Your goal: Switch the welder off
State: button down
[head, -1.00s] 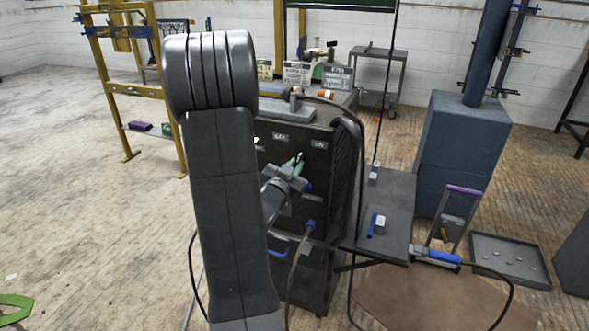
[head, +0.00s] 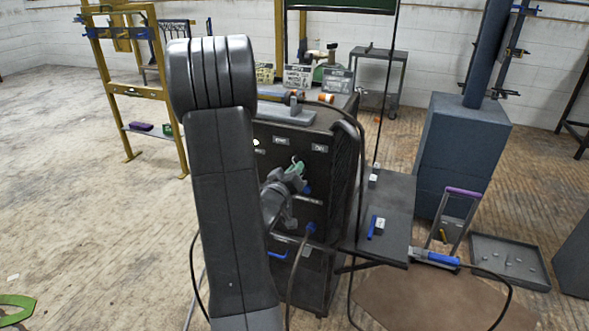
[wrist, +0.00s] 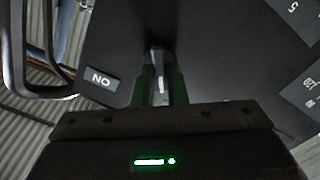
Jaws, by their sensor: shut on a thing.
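The welder (head: 330,190) is a dark cabinet with its panel facing me. Its panel has an ON label (head: 320,148) at the upper right and another small label (head: 281,141) to its left. My gripper (head: 297,167) is at the panel below these labels. In the wrist view its green fingers (wrist: 159,88) are shut on a grey switch lever (wrist: 157,62). The ON label (wrist: 101,79) shows upside down to the left of the fingers. The lever's base is partly hidden by the fingers, and I cannot tell which setting it is at.
A cable plug (head: 310,228) sticks out low on the panel. A dark side shelf (head: 390,215) stands right of the cabinet, with a grey tray (head: 508,258) on the floor beyond. My arm covers the panel's left part. The floor at left is mostly open.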

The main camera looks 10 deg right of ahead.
jog(key=shift+n, duration=0.7)
jog(key=c, duration=1.5)
grip_release()
jog(key=shift+o, duration=0.2)
jog(key=v, duration=1.4)
jog(key=shift+w, duration=0.15)
